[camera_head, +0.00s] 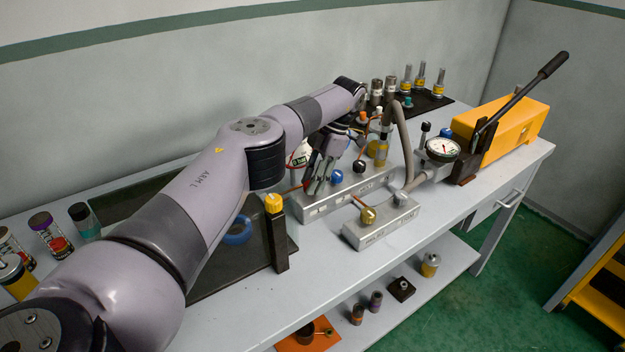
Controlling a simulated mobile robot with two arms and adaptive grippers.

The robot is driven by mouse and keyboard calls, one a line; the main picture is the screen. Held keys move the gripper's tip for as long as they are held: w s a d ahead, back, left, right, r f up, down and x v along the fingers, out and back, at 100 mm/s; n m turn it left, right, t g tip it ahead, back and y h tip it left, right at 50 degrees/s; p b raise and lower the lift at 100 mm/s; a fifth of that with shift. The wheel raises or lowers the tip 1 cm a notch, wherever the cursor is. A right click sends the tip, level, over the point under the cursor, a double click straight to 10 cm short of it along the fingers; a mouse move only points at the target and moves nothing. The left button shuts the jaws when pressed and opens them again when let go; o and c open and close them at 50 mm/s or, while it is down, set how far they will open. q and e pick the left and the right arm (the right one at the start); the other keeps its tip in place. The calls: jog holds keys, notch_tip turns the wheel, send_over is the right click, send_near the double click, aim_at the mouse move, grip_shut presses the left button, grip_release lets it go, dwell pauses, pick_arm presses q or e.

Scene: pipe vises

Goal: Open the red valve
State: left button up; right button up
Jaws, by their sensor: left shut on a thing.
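My left gripper (318,178) reaches down over the grey valve block (345,200) on the bench. Its fingers are shut at the block's left end, around what looks like the red valve's handle. A thin red rod (291,188) sticks out to the left of the fingers; the rest of the red valve is hidden behind them. A blue knob (337,177) and a black knob (359,166) stand on the same block, just right of the fingers. My right gripper is not in view.
A smaller front block (383,224) carries a brass valve. A pressure gauge (443,150) and a yellow hand pump (503,125) stand to the right. A yellow-topped post (275,233) stands left of the blocks, near a blue ring (237,231) on a dark mat.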

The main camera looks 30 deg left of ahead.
pick_arm(q)
jog(key=shift+r, duration=0.1)
jog(key=o, duration=1.2)
jog(key=shift+c, duration=0.2)
notch_tip(320, 180, up, 10)
